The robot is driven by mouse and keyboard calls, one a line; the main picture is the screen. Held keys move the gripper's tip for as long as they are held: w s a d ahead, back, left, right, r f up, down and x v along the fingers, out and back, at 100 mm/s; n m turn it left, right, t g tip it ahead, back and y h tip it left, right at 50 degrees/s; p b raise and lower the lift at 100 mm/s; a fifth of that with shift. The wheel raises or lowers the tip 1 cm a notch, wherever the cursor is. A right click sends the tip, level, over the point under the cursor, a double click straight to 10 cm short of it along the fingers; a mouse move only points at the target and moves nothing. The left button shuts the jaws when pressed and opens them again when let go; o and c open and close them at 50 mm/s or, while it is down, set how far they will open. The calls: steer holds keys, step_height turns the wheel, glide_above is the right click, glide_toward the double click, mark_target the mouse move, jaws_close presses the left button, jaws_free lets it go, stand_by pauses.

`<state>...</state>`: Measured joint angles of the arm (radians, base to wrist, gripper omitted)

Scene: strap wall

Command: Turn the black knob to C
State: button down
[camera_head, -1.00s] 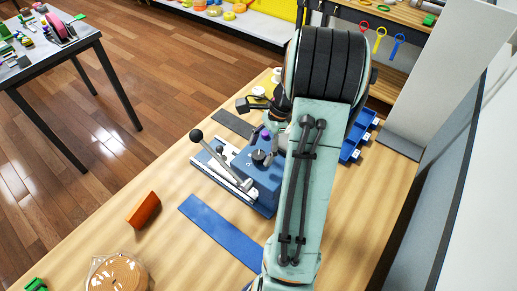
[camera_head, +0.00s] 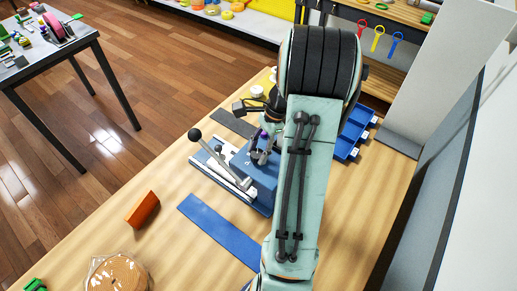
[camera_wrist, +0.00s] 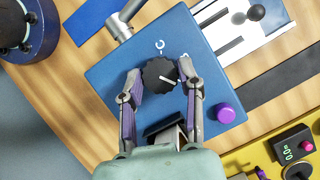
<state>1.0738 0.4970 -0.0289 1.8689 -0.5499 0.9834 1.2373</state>
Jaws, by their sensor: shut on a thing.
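The black knob (camera_wrist: 160,73) sits on top of a blue box (camera_wrist: 103,77), seen from above in the wrist view. A white line on the knob points to the lower right. In the head view the blue box (camera_head: 264,181) stands on the wooden table, partly behind my arm, and my gripper's fingers (camera_head: 262,156) cover most of the knob.
A purple button (camera_wrist: 226,113) is on the same box. A lever with a black ball (camera_head: 195,134) rises left of the box. Blue bins (camera_head: 352,135) stand right of my arm. A blue strip (camera_head: 218,229) and an orange block (camera_head: 143,209) lie in front.

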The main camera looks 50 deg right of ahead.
steer(key=n+g, duration=0.2)
steer(key=n, duration=0.3)
steer(key=shift+w+n, duration=0.1)
steer(key=shift+n, duration=0.2)
steer(key=n+g, duration=0.1)
steer(key=n, duration=0.1)
steer(key=n+g, duration=0.1)
steer(key=n, duration=0.2)
steer(key=shift+a+h, duration=0.15)
steer(key=shift+h, duration=0.15)
steer(key=n, duration=0.3)
steer(key=n+g+h, duration=0.1)
steer(key=n, duration=0.1)
steer(key=shift+w+n+h, duration=0.1)
steer(key=shift+n+h, duration=0.2)
steer(key=shift+n, duration=0.1)
steer(key=n+h, duration=0.1)
steer(key=n, duration=0.1)
steer(key=n+g+h, duration=0.1)
steer(key=n, duration=0.2)
steer(key=shift+n, duration=0.4)
steer(key=c, duration=0.7)
jaws_free()
